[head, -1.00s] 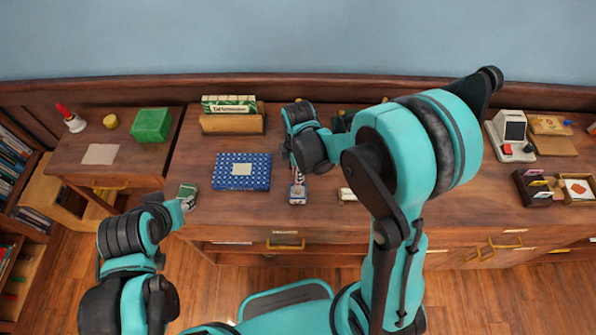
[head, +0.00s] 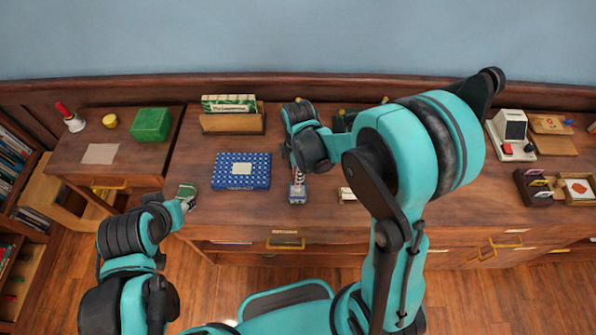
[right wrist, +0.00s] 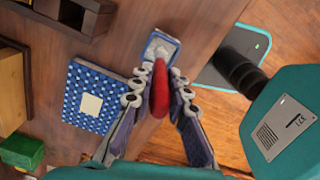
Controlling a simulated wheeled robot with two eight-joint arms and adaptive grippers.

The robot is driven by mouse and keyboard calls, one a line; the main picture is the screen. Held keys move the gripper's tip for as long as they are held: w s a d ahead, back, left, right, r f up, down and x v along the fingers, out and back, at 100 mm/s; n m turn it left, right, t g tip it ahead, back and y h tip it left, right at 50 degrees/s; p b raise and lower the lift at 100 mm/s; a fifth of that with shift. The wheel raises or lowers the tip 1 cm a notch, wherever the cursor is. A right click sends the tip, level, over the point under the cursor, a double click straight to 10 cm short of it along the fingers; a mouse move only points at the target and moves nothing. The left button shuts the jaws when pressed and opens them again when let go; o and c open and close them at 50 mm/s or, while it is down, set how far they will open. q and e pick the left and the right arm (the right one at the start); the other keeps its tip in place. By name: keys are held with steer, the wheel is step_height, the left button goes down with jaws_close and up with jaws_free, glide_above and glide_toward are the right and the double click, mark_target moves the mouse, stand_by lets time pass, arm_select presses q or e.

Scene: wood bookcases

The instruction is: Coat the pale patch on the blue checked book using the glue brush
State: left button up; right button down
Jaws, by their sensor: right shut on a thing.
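The blue checked book (head: 260,181) lies flat left of the middle of the desk, with a pale patch (head: 242,169) on its cover. Both also show in the right wrist view, the book (right wrist: 77,111) with its patch (right wrist: 91,105). My right gripper (right wrist: 164,72) is shut on the red handle of the glue brush (right wrist: 160,92). The brush's lower end is at a small blue-grey pot (right wrist: 160,48), which also shows in the head view (head: 297,194), right of the book. Its bristles are hidden. My left gripper (head: 187,197) hangs near the desk's front left edge; its jaws are too small to read.
A wooden holder with a green box (head: 232,124) stands behind the book. A green block (head: 151,124), yellow pot (head: 110,121) and red-handled bell (head: 72,119) stand on the left side desk. A card machine (head: 513,134) and trays are at the right.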

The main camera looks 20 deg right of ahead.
stand_by(0.5)
steer(key=shift+r+p, duration=0.55)
steer(key=shift+r, duration=0.1)
steer(key=shift+r+p, duration=2.05)
steer(key=shift+r, duration=0.85)
steer(key=shift+f, duration=0.15)
